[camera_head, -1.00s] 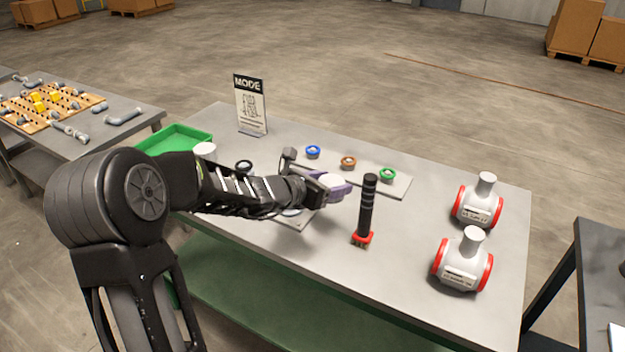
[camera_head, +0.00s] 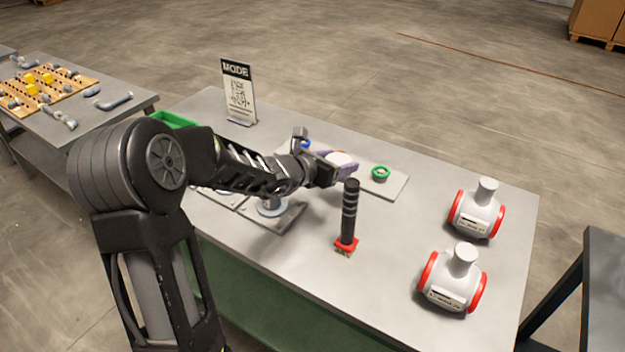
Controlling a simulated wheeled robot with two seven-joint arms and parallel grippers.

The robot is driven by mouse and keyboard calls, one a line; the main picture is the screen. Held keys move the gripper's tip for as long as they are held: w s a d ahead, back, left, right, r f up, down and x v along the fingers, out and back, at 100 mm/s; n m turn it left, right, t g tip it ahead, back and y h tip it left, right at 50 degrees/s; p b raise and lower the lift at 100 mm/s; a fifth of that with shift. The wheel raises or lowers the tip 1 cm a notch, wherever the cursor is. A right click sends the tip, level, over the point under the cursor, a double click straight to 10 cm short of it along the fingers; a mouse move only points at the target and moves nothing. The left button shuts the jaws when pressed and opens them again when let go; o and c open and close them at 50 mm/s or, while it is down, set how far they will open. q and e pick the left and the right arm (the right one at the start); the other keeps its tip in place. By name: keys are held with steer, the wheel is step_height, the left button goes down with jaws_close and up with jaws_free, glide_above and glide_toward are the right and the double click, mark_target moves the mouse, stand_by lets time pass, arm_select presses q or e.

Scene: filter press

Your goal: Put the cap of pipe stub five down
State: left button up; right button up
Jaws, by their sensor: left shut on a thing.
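My left gripper (camera_head: 343,161) reaches in from the left over the table. Its purple fingers are shut on a round white cap (camera_head: 341,157). The cap is held above the table, near the grey plate with coloured rings. A grey pipe stub (camera_head: 270,207) with a flanged foot stands on a plate below my left forearm, partly hidden by it. I cannot read any number on it, so I cannot tell which stub is number five. My right gripper is not in view.
A black-handled brush-like tool (camera_head: 348,215) stands upright right of the arm. Two white-red fittings (camera_head: 476,208) stand at right. A MODE sign (camera_head: 239,92) stands behind.

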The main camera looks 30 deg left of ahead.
arm_select(q)
glide_above(335, 200)
step_height(335, 200, down, 5)
steer(key=shift+f, duration=0.2)
steer(key=shift+f, duration=1.9)
steer(key=shift+f, duration=0.15)
steer(key=o, duration=1.3)
steer(key=shift+o, duration=0.2)
